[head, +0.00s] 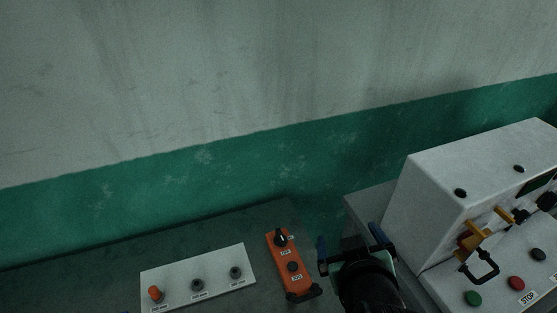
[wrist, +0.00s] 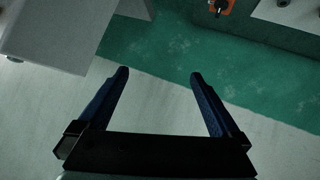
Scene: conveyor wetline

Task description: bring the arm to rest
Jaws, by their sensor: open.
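My gripper (head: 348,243) shows at the lower right of the middle in the head view, over the gap between a dark bench and a grey machine. In the wrist view my gripper (wrist: 158,80) has its two blue fingers spread wide apart. Nothing is between them, only wall or floor surfaces beyond. My dark arm comes up from the bottom edge in the head view.
An orange control box (head: 290,264) lies close left of my gripper, with a white knob panel (head: 213,285) farther left on the dark bench (head: 90,275). A white machine cabinet (head: 425,205) with a yellow latch and buttons stands close on the right.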

